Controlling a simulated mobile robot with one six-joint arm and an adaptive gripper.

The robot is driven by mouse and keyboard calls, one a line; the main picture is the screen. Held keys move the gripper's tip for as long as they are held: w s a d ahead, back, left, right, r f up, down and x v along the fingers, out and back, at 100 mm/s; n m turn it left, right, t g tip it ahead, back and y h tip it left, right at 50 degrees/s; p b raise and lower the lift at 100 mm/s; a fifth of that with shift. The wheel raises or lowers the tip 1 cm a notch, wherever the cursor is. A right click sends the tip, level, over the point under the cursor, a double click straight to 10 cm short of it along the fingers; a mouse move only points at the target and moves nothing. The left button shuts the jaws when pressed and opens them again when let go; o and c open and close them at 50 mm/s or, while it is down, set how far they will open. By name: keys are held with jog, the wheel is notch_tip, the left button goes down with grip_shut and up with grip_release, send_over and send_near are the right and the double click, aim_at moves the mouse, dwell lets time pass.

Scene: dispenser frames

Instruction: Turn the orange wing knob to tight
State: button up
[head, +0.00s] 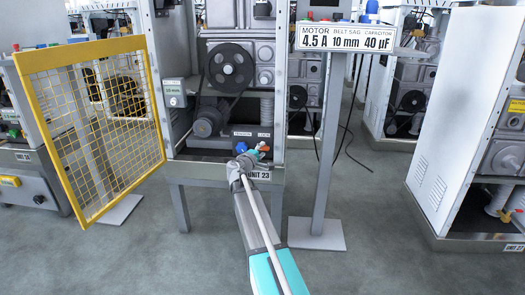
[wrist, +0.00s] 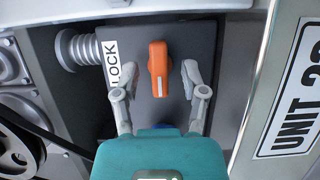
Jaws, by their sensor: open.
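The orange wing knob (wrist: 158,68) sits on a dark grey block (wrist: 190,45) in the wrist view. Its long side runs up and down in that picture. A white label reading "LOCK" (wrist: 111,62) is on the block to the left of the knob. My gripper (wrist: 158,82) is open, with one finger on each side of the knob and a gap showing at both sides. In the head view my gripper (head: 245,160) reaches the lower front of the unit, and a bit of the orange knob (head: 264,148) shows beside it.
A yellow mesh guard door (head: 95,125) stands open at the left. A post with a sign (head: 348,38) stands at the right of the unit. A belt and pulley (head: 230,68) are above. The "UNIT 23" plate (wrist: 297,90) is on the frame close to my gripper's right.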

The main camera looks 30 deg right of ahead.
jog(key=shift+w+d, duration=0.2)
jog(key=shift+d, duration=0.15)
grip_shut()
